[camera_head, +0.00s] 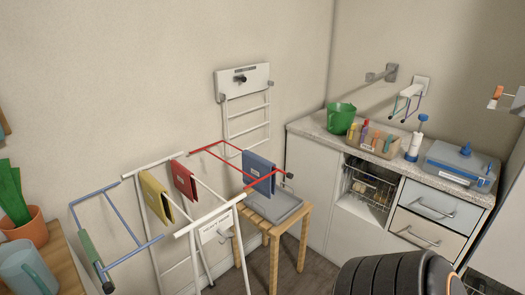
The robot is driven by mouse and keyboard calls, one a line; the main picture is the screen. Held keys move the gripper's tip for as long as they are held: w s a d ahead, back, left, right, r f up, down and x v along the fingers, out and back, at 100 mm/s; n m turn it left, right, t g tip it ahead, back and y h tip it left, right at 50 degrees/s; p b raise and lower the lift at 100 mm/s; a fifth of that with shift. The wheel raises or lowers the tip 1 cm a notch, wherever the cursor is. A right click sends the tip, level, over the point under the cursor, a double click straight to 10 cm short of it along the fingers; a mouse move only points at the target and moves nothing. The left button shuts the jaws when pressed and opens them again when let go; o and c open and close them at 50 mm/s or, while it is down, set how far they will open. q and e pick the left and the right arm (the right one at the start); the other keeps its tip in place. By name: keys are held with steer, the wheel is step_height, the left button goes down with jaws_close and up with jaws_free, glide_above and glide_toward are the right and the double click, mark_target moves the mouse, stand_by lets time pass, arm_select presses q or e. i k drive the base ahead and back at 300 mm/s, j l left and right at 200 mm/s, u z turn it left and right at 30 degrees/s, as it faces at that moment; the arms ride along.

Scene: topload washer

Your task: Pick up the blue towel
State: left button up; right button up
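The blue towel (258,172) hangs folded over a red bar at the right end of a drying rack (184,232). Neither of my grippers can be made out in the head view, and nothing is seen touching the blue towel.
A wooden stool (266,226) with a grey top stands behind and below the blue towel. A counter (312,126) on the right holds a green bucket (341,118), a basket (374,143) and a blue case (459,163). A dark ribbed shape fills the lower right.

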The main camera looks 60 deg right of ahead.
mark_target(257, 166)
steer(key=l, duration=0.6)
steer(key=k+l, duration=0.1)
steer(key=l, duration=0.55)
steer(key=k+l, duration=0.1)
steer(key=l, duration=0.5)
steer(key=i+u, duration=0.05)
